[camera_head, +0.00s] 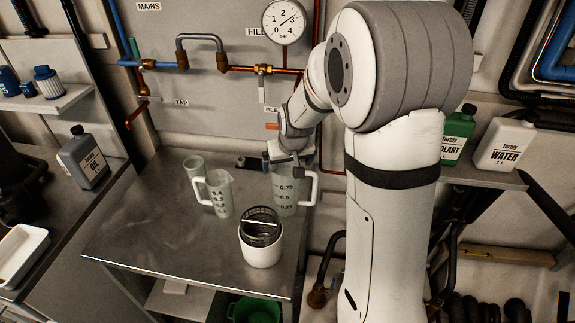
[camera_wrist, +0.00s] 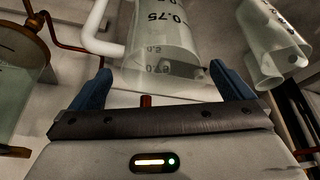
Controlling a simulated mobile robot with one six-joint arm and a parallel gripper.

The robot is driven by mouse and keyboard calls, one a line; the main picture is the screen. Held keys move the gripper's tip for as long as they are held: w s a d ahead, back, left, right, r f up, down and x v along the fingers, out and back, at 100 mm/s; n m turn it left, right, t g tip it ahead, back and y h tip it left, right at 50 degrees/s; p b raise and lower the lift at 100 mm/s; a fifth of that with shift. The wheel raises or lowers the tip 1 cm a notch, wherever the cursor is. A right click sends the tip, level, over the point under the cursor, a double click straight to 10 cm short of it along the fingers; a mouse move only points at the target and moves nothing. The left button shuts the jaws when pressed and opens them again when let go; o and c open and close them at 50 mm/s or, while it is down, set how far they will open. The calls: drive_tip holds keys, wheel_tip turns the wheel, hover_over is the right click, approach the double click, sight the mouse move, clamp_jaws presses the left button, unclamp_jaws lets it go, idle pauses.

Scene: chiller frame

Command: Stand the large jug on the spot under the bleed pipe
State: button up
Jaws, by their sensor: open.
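The large jug (camera_head: 285,197) is clear with dark marks and a white handle. It stands upright near the right edge of the metal bench (camera_head: 150,235). My gripper (camera_head: 287,160) is at its upper part. In the wrist view the large jug (camera_wrist: 165,30) lies ahead, in line with the gap between the open fingers (camera_wrist: 162,88); I cannot tell whether they touch it. The copper end of the bleed pipe (camera_head: 272,126) shows beside my arm, under a partly hidden label. I cannot make out the spot under it.
Left of the large jug stand a smaller handled jug (camera_head: 221,195) and a small beaker (camera_head: 194,166). A white pot (camera_head: 262,252) with a black strainer is in front. The bench's left part is clear. Bottles (camera_head: 500,147) stand on the right shelf.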

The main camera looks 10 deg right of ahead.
drive_tip(key=b+v, duration=0.1)
drive_tip(key=v, duration=0.9)
drive_tip(key=s+g, duration=0.1)
drive_tip(key=s, duration=2.2)
drive_tip(key=shift+d+r, duration=0.15)
drive_tip(key=shift+r, duration=0.1)
